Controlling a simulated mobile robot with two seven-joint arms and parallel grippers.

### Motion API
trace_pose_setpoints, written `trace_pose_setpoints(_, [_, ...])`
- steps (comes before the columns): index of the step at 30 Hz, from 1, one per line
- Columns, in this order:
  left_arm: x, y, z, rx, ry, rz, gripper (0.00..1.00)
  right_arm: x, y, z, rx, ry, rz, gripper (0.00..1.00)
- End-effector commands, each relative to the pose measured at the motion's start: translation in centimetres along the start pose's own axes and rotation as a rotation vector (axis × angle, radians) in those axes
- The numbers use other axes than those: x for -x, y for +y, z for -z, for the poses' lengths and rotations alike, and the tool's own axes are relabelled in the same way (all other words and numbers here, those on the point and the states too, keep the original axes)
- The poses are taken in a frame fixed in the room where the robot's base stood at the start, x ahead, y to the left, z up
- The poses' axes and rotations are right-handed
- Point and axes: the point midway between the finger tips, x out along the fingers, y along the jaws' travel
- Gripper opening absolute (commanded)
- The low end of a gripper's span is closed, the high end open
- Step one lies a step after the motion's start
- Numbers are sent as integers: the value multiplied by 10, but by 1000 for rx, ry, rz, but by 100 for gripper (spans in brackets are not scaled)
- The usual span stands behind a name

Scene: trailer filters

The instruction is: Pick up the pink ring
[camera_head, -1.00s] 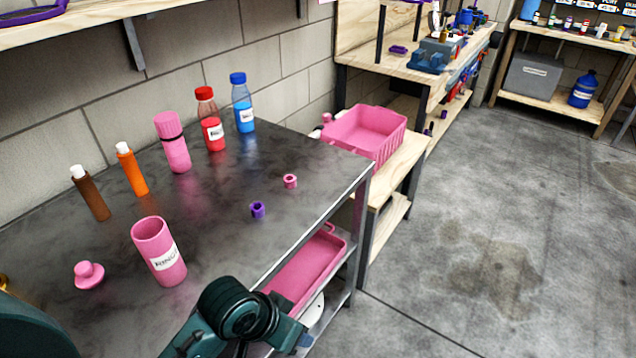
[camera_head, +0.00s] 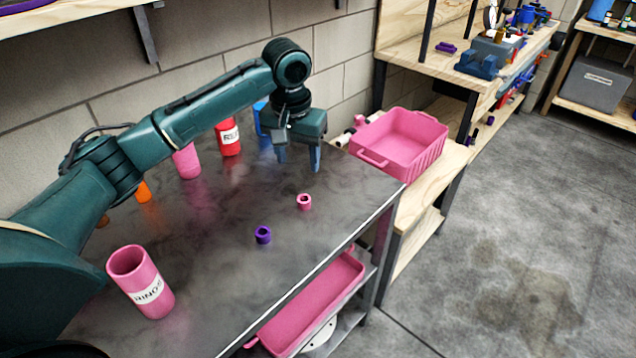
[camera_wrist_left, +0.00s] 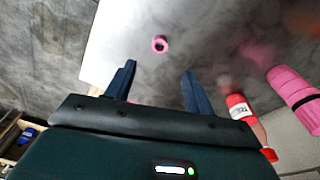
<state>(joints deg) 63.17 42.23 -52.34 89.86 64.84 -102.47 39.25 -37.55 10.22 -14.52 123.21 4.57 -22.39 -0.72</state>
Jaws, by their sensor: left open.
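The pink ring (camera_head: 304,202) stands on the dark metal table (camera_head: 215,250), near its right edge. It also shows in the left wrist view (camera_wrist_left: 159,44), beyond the fingertips and roughly between their lines. My left gripper (camera_head: 299,166) is open and empty above the table, behind the ring and apart from it. Its two blue fingers show in the left wrist view (camera_wrist_left: 157,68). My right gripper is not in view.
A purple ring (camera_head: 263,235) stands just left of the pink one. A pink cup (camera_head: 140,282) stands at the front left. A red bottle (camera_head: 228,137) and pink bottle (camera_head: 186,162) stand behind my arm. A pink bin (camera_head: 405,145) sits right of the table.

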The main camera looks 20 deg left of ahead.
Motion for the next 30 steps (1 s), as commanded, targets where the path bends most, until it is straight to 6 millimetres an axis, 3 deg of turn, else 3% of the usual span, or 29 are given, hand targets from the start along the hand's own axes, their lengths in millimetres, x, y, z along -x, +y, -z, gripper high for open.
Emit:
trace_pose_setpoints(5, [-4, -4, 2, 15, -3, 2, 54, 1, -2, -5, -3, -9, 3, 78])
trace_pose_setpoints(15, [-64, -3, 2, 14, -2, 2, 54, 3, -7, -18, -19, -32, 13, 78])
trace_pose_setpoints(23, [-83, -2, 2, 12, 0, 1, 54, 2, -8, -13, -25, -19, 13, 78])
trace_pose_setpoints(30, [-119, 0, 2, 11, -1, 1, 54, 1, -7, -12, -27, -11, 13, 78])
